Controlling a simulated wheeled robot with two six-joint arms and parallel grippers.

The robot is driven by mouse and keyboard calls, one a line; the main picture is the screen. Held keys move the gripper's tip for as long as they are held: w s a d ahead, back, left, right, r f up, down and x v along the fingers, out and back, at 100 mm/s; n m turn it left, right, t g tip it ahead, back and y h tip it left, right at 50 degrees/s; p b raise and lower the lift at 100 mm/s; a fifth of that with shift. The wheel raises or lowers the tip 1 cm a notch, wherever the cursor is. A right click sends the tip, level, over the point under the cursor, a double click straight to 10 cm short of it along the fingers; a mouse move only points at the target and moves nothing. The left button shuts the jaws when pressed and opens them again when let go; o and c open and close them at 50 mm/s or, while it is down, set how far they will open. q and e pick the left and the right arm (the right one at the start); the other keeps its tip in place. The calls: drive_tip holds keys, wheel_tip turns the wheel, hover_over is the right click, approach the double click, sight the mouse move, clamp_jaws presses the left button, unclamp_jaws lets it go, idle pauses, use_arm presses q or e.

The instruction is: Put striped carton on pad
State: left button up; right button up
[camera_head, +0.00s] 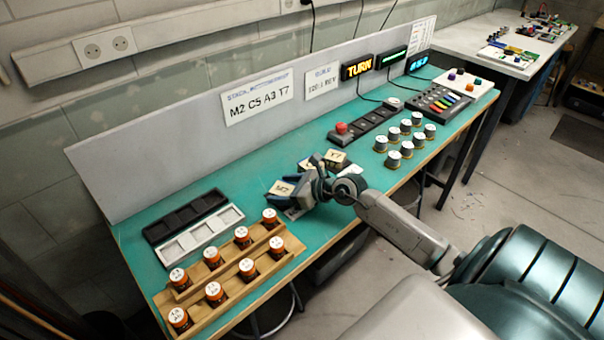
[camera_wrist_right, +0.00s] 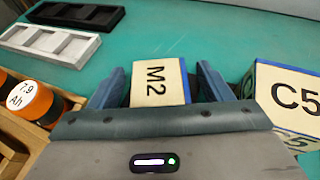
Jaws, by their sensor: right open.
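I cannot make out a striped carton or a plain pad in either view. My right gripper (camera_head: 292,190) is over the front half of the teal bench. Its open fingers (camera_wrist_right: 160,76) stand on either side of a cream block marked M2 (camera_wrist_right: 158,84), with a gap at each side in the right wrist view. The M2 block (camera_head: 282,187) also shows in the head view. A blue-edged block marked C5 (camera_wrist_right: 290,98) sits to the right of the gripper. Another cream block (camera_head: 335,157) stands behind the gripper, partly hidden. My left gripper is not in view.
A black slotted tray (camera_head: 187,215) and a light grey one (camera_wrist_right: 52,40) lie left of the gripper. A wooden rack (camera_head: 285,254) of orange cylinders stands at the front left. Grey cylinders (camera_head: 406,127) and a red-button panel (camera_head: 362,128) are farther right.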

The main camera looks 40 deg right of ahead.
drive_tip(key=p+v, duration=0.1)
drive_tip(key=v, duration=0.8)
drive_tip(key=shift+s+d+r, duration=0.1)
drive_tip(key=shift+s, duration=0.15)
drive_tip(key=shift+p+v, duration=0.3)
drive_tip(key=shift+v, duration=0.55)
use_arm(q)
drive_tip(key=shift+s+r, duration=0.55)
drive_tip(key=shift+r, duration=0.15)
use_arm(e)
drive_tip(key=shift+s, duration=0.1)
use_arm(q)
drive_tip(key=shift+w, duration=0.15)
use_arm(e)
drive_tip(key=shift+d, duration=0.1)
